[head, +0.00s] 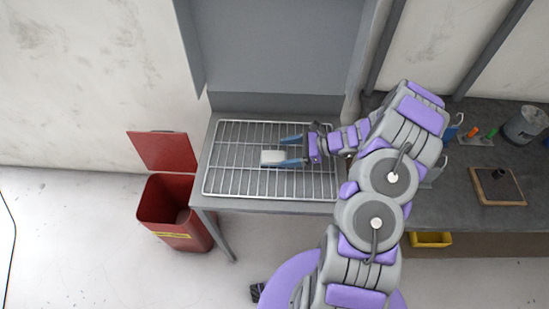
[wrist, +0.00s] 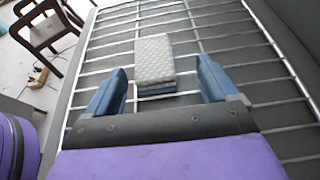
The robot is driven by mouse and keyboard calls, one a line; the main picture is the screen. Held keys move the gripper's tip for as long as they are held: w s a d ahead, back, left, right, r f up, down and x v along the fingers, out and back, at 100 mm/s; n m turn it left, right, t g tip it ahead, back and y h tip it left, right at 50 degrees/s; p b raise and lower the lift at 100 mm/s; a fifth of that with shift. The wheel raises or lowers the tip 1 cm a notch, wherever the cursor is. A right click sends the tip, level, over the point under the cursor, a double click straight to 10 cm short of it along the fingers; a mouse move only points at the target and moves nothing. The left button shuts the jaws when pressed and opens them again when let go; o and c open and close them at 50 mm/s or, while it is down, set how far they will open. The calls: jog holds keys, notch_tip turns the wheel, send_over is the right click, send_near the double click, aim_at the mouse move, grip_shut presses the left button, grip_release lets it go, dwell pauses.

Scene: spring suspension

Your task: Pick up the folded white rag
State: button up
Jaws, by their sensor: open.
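The folded white rag (head: 271,157) lies on a wire rack (head: 226,186) on the grey table. In the wrist view the rag (wrist: 154,58) has a textured white top and a darker blue-grey lower edge. My gripper (head: 290,151) is open, with its two blue fingers pointing left toward the rag in the head view. In the wrist view the rag is ahead of my gripper (wrist: 163,80), and its near end shows between the lines of the fingers, with clear gaps on both sides. No finger appears to touch it.
A red bin (head: 178,212) with its lid open stands left of the table. A grey panel (head: 275,45) rises behind the rack. A bench (head: 460,180) at right holds a wooden board (head: 497,187) and a grey container (head: 526,124). A wooden chair (wrist: 46,27) shows in the wrist view.

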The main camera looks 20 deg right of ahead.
aim_at(275, 156)
jog(key=x, duration=0.2)
jog(key=b+x, duration=0.1)
jog(key=x, duration=0.3)
jog(key=shift+s+a+r, duration=0.15)
jog(key=shift+s, duration=0.25)
jog(key=shift+d, duration=0.35)
jog(key=c, duration=0.4)
jog(key=shift+a, duration=0.1)
jog(key=c, duration=0.7)
jog(key=shift+c, duration=0.2)
jog(key=shift+r, duration=0.1)
notch_tip(275, 156, up, 4)
jog(key=shift+s+a+f+p, duration=0.1)
jog(key=shift+s+p, duration=0.05)
jog(key=shift+p, duration=0.3)
jog(key=s+a, duration=0.1)
jog(key=s, duration=0.4)
jog(key=s+a+p, duration=0.1)
jog(key=s+a, duration=0.1)
jog(key=s, duration=0.3)
jog(key=s+a+r, duration=0.1)
jog(key=s, duration=0.4)
jog(key=shift+a, duration=0.4)
